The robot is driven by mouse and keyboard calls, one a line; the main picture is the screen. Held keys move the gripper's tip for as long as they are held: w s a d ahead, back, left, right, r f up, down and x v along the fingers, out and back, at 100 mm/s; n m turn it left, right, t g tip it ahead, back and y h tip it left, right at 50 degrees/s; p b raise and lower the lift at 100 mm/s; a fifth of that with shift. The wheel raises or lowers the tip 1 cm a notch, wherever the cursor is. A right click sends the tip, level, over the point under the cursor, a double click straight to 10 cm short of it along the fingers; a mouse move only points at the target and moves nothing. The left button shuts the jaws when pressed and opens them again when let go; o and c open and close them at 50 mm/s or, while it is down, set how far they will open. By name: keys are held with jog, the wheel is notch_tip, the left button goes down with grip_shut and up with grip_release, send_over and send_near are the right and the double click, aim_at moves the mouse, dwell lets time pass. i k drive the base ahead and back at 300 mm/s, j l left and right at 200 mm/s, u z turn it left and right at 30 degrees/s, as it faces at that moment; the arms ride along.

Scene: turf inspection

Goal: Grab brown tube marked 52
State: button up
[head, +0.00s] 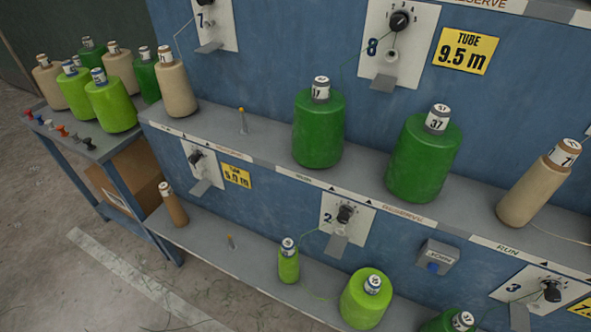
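A slim brown tube (175,208) stands at the left end of the lower shelf (203,241). It has a pale label at its top, and the number on it is too small to read. It looks nearly bare of yarn, and nothing touches it. Wider tan cones of yarn stand elsewhere: one (177,88) at the left end of the upper shelf, and one (532,190) tilted at the far right. I can make out no 52 on any label. My gripper is not in view.
Dark green cones (318,130) marked 17 and 37 stand on the upper shelf (268,150). Light green cones (364,300) stand along the lower shelf. A side table (100,152) at left holds several cones and small pegs. An empty peg (231,243) rises right of the brown tube.

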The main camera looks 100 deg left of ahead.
aim_at(179, 216)
jog(key=u, duration=3.45)
